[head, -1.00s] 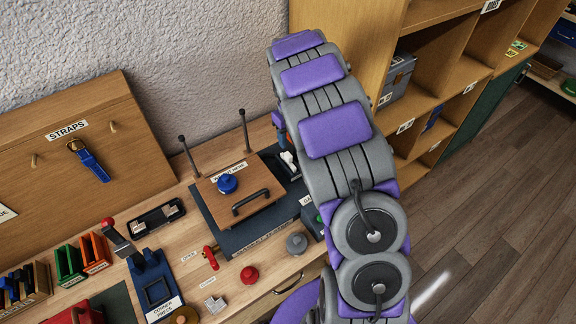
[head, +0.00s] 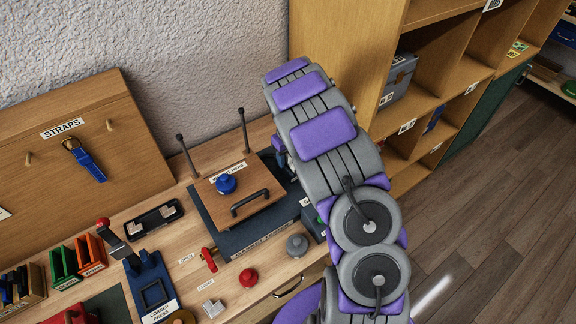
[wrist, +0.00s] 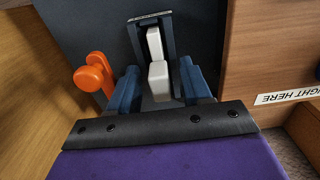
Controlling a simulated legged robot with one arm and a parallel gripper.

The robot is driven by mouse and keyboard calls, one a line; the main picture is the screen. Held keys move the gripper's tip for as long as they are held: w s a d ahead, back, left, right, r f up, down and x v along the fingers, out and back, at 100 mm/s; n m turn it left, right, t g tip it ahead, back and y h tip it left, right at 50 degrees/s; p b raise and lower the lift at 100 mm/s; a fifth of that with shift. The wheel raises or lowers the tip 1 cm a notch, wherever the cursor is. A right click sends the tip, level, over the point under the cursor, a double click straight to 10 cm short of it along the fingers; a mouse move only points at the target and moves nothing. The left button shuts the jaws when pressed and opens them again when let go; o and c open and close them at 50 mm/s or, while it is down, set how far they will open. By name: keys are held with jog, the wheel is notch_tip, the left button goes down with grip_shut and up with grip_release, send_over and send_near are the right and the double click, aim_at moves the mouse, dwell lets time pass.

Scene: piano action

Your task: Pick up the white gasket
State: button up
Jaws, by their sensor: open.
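In the wrist view, a white two-part piece (wrist: 157,72) sits in a narrow dark holder with a pale top edge (wrist: 150,17). It may be the white gasket, but its shape does not show clearly as one. My gripper (wrist: 160,82) is open, with a blue finger on each side of the near end of the white piece. Gaps show on both sides, and I cannot tell how far above it the fingers are. In the head view my arm hides most of the gripper and the white piece.
An orange knob (wrist: 95,75) stands close left of my gripper. In the head view, a wooden press board (head: 240,188) with a blue knob (head: 226,183) and two upright posts is beside the arm. A grey weight (head: 297,245) and red knob (head: 248,277) stand on the bench.

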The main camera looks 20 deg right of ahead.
grip_shut()
dwell(0.3)
jog(key=shift+r, duration=0.1)
